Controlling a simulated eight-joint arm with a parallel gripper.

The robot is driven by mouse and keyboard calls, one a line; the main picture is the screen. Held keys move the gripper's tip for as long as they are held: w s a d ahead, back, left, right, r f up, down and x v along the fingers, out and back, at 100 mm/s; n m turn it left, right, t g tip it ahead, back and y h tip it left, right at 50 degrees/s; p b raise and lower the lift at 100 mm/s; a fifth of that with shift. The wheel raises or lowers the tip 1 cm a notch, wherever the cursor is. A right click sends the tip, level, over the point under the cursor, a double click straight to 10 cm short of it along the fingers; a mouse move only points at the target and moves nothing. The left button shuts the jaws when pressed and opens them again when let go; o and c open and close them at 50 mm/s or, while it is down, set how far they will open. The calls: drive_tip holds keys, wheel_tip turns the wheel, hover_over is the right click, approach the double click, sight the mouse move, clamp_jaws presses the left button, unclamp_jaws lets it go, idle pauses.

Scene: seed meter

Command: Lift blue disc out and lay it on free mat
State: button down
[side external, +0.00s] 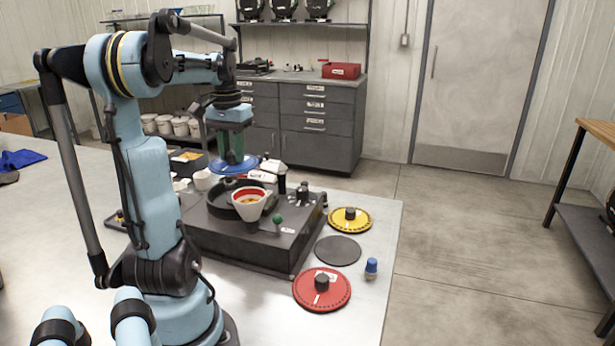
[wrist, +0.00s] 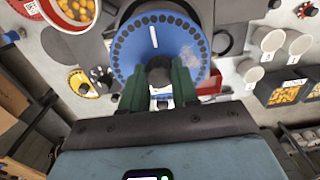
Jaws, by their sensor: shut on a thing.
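My gripper (side external: 232,153) is shut on the hub of the blue disc (side external: 243,168), which it holds roughly level above the seed meter (side external: 240,238). In the wrist view, the blue disc (wrist: 135,62) fills the middle, with a ring of dark holes, and the green fingers of my gripper (wrist: 160,72) close around its hub. In the side external view, the disc is clear above the meter's black round housing (side external: 220,203). A bare dark round mat (side external: 337,251) lies on the table right of the meter, between the yellow disc (side external: 350,220) and red disc (side external: 321,289).
A white red-rimmed hopper (side external: 250,206) with seeds and a green knob (side external: 278,219) rise from the meter. A small blue-capped bottle (side external: 371,268) stands beside the mat, near the table edge. White cups (side external: 204,181) and a seed tray (side external: 187,158) sit behind.

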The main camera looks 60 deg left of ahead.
wheel_tip(320, 180, up, 2)
drive_tip(key=shift+w+d+r, duration=0.1)
drive_tip(key=shift+w+r, duration=0.05)
drive_tip(key=w+d+m, duration=0.4)
drive_tip(key=w+m, duration=0.2)
drive_tip(key=m, duration=2.4)
hover_over(338, 249)
wheel_tip(338, 249, down, 12)
drive_tip(key=shift+f, duration=3.6)
drive_tip(key=shift+f, duration=0.5)
drive_tip(key=c, duration=0.5)
unclamp_jaws()
